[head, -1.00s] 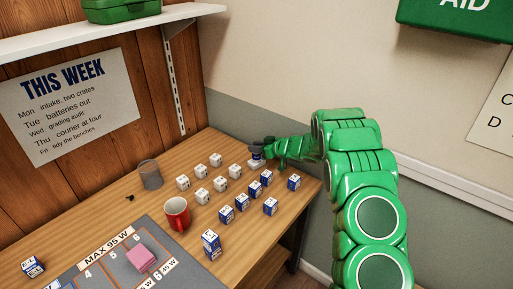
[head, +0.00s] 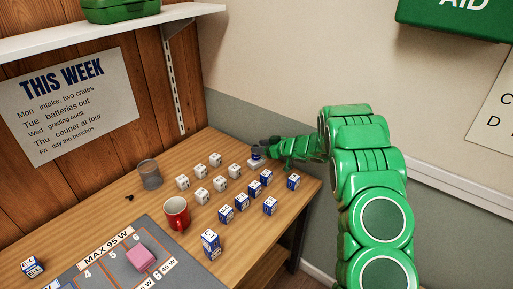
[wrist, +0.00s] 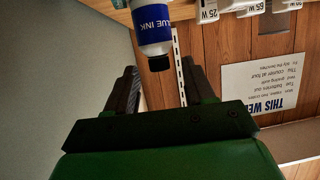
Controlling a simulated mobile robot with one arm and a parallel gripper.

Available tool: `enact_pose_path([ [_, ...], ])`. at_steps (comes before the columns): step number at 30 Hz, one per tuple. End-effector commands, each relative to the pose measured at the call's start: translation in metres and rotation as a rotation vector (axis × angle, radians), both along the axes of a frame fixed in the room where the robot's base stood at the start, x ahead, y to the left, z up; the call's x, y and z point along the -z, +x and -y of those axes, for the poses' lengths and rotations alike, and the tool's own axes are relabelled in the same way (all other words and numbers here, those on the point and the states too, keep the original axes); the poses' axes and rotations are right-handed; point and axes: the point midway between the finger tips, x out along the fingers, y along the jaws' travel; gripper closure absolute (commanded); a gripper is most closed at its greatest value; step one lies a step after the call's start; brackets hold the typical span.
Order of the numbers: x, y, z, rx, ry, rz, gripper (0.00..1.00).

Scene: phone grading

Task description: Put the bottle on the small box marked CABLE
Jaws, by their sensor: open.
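My gripper (head: 268,146) is just right of the bottle. In the wrist view my gripper (wrist: 160,80) has its fingers apart, with the bottle beyond them and nothing held.
Several white chargers (head: 215,159) and several blue-and-white boxes (head: 267,177) stand in rows close by. A red mug (head: 176,213), a grey cup (head: 150,174) and a grey mat (head: 120,270) with a pink block (head: 140,257) lie further left. The wall is behind the bottle.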

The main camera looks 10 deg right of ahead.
Motion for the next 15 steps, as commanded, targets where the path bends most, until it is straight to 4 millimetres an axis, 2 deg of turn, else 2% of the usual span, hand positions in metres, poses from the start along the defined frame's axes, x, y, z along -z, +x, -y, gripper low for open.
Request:
enact_pose_path([
  [7, -0.015, -0.028, 0.033, 0.003, 0.002, -0.001, 0.47],
  [15, -0.029, -0.050, 0.059, 0.002, -0.001, 0.002, 0.47],
])
